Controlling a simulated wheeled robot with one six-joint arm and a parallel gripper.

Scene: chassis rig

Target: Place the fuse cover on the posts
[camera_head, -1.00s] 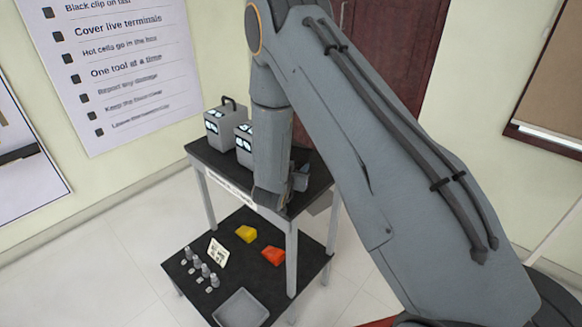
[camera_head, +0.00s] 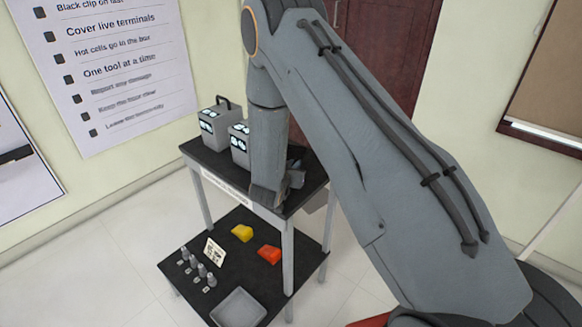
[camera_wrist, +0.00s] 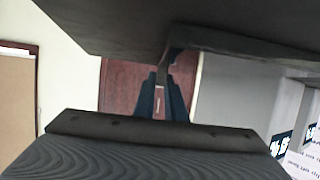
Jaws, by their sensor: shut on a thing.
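In the wrist view, my gripper (camera_wrist: 161,78) has its two dark blue fingers close together on a narrow grey tab. The tab seems to belong to a dark grey piece (camera_wrist: 185,38) above it in the picture, which I take to be the fuse cover; its full shape is unclear. In the head view, my gripper (camera_head: 293,183) is over the front right part of the black tabletop, mostly hidden behind my wrist. Whether the held piece touches the tabletop cannot be told. I cannot make out the posts the cover fits.
Two grey boxes with displays, one with a handle (camera_head: 222,122), stand at the back left of the upper table (camera_head: 205,158). The lower shelf (camera_head: 215,222) holds a yellow block (camera_head: 242,233), a red-orange block (camera_head: 269,254), a grey tray (camera_head: 238,307), a card (camera_head: 214,250) and several small grey pegs (camera_head: 202,271).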

